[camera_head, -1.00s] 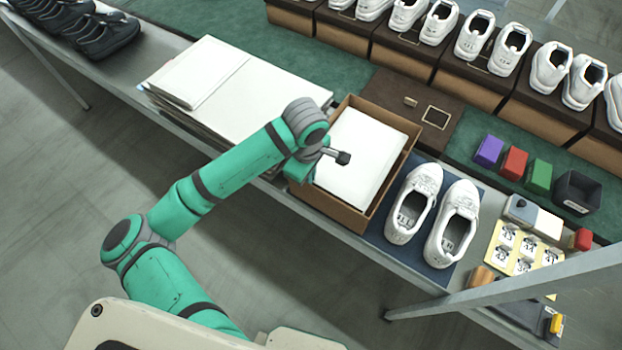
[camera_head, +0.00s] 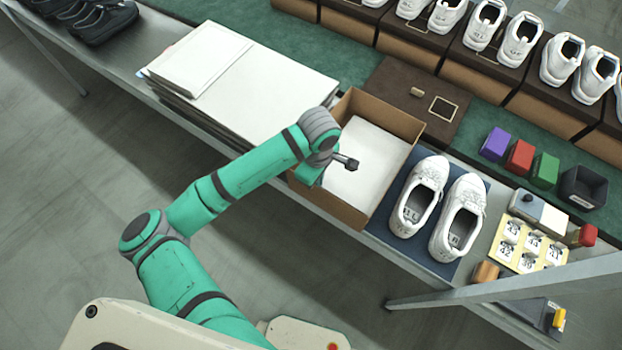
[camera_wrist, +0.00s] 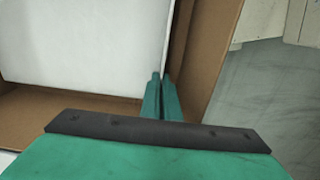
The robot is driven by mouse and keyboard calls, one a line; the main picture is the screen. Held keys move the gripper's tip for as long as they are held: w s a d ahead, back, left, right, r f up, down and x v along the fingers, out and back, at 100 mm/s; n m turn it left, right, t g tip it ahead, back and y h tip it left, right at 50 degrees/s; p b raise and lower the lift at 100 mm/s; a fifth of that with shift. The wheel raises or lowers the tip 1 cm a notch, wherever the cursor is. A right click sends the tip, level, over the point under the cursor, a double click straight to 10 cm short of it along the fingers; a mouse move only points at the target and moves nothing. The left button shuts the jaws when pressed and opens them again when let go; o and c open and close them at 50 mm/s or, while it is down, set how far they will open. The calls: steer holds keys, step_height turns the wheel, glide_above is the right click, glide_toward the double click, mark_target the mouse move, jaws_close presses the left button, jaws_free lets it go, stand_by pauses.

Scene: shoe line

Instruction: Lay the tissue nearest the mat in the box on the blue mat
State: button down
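The open brown cardboard box (camera_head: 405,125) stands at the left part of the blue mat (camera_head: 425,257). A white tissue sheet (camera_head: 372,150) lies flat inside it, below the rim; it also fills the upper left of the wrist view (camera_wrist: 70,40). My gripper (camera_wrist: 161,80) is inside the box at its near left side, beside a wall. Its two fingers are nearly together at the sheet's edge and look shut on it. In the head view my wrist hides the fingertips and the sheet's near left corner.
A pair of white shoes (camera_head: 440,210) stands on the mat right of the box. Stacks of white sheets (camera_head: 265,85) lie to the left. The dark lid (camera_head: 390,85) lies behind. Coloured blocks (camera_head: 520,157) and a yellow number card (camera_head: 527,247) are farther right.

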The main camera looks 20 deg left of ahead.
steer(key=shift+a, duration=0.35)
steer(key=shift+w+a+f, duration=0.15)
steer(key=shift+w+f, duration=0.05)
steer(key=shift+f, duration=0.1)
steer(key=shift+w+f, duration=0.1)
steer(key=shift+f, duration=0.1)
steer(key=shift+d+f, duration=0.15)
steer(key=shift+d, duration=0.1)
steer(key=shift+a+f, duration=0.15)
steer(key=shift+f, duration=0.25)
steer(key=c, duration=2.1)
jaws_free()
steer(key=shift+o, duration=0.8)
